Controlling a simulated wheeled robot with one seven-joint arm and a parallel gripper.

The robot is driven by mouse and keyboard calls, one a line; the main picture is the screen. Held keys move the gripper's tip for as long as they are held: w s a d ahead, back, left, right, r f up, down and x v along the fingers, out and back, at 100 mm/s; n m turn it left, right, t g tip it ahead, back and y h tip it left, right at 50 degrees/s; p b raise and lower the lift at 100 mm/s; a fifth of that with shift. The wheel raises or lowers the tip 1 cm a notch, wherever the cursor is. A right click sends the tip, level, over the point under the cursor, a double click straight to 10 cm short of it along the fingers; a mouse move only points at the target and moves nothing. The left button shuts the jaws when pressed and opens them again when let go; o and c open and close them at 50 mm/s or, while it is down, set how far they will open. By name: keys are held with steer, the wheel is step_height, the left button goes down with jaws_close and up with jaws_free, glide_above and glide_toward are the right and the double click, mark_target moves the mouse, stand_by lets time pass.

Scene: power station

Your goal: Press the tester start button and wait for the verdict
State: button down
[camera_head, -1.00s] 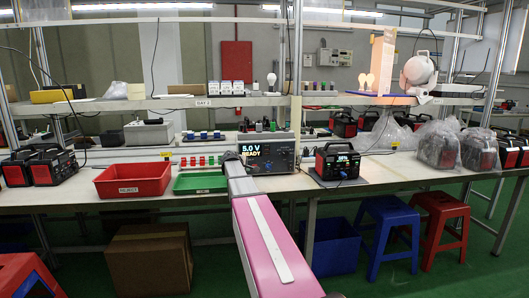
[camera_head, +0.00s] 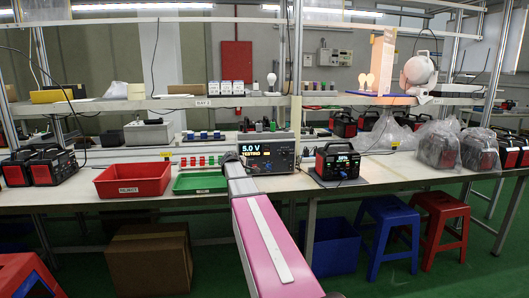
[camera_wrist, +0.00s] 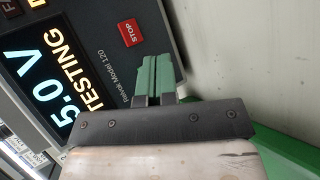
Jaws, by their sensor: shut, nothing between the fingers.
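The tester (camera_head: 284,158) is a dark box on the bench, and its screen reads "5.0 V TESTING". In the wrist view the tester's front (camera_wrist: 105,60) shows the tilted screen (camera_wrist: 48,85) and a red STOP button (camera_wrist: 130,32). My gripper (camera_wrist: 155,75) is shut and empty, its green fingertips right at the tester's front panel below the STOP button. No start button shows; the fingers cover part of the panel. I cannot tell if they still touch it. In the head view my arm hides the gripper's fingers.
A red REJECT bin (camera_head: 133,180) and a green tray (camera_head: 200,183) stand left of the tester. A power station (camera_head: 337,165) with a lit screen stands to its right. A shelf (camera_head: 220,101) runs above. Stools (camera_head: 440,210) stand under the bench.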

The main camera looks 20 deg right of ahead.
steer(key=shift+s+a, duration=0.25)
steer(key=shift+s, duration=0.65)
steer(key=shift+s+a, duration=0.3)
steer(key=shift+s, duration=0.6)
steer(key=shift+s+a, duration=0.25)
steer(key=shift+s, duration=0.65)
